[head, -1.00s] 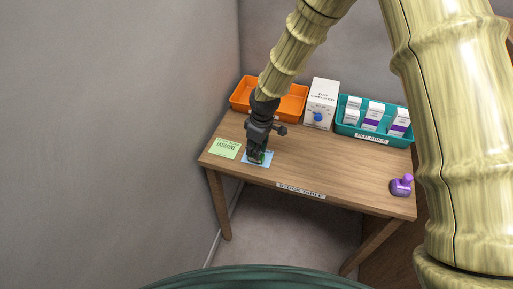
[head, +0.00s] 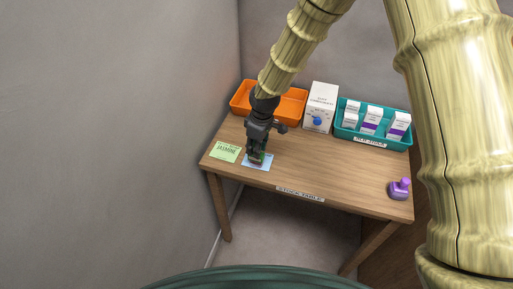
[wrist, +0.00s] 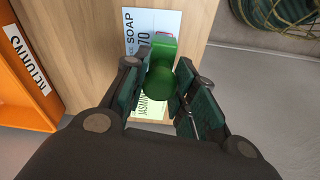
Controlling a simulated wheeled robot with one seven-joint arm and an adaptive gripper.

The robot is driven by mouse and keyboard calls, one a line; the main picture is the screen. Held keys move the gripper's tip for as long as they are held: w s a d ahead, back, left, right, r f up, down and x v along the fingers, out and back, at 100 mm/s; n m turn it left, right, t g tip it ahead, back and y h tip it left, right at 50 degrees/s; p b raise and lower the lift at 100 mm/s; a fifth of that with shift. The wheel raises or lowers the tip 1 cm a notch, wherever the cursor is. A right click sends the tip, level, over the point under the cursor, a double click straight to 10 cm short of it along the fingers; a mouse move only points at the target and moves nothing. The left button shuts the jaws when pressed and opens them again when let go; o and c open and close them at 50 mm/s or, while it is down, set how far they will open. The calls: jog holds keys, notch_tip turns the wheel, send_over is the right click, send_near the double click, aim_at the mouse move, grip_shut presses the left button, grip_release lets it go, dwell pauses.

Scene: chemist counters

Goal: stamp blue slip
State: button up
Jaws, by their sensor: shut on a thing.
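My gripper (head: 257,154) is shut on a green stamp (wrist: 162,75), with its fingers on either side of the stamp's round knob. The blue slip (head: 262,165) lies near the table's front edge, directly under the gripper. In the wrist view the slip (wrist: 168,20) shows beyond the stamp, partly covered by it, with printing that includes "SOAP". I cannot tell whether the stamp's base touches the slip. No mark is visible on the part of the slip that shows.
A green slip (head: 225,153) reading "JASMINE" lies to the left. A purple stamp (head: 399,189) stands at the right end of the table (head: 330,170).

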jog(key=shift+r+p, duration=1.25)
jog(key=shift+r, duration=0.85)
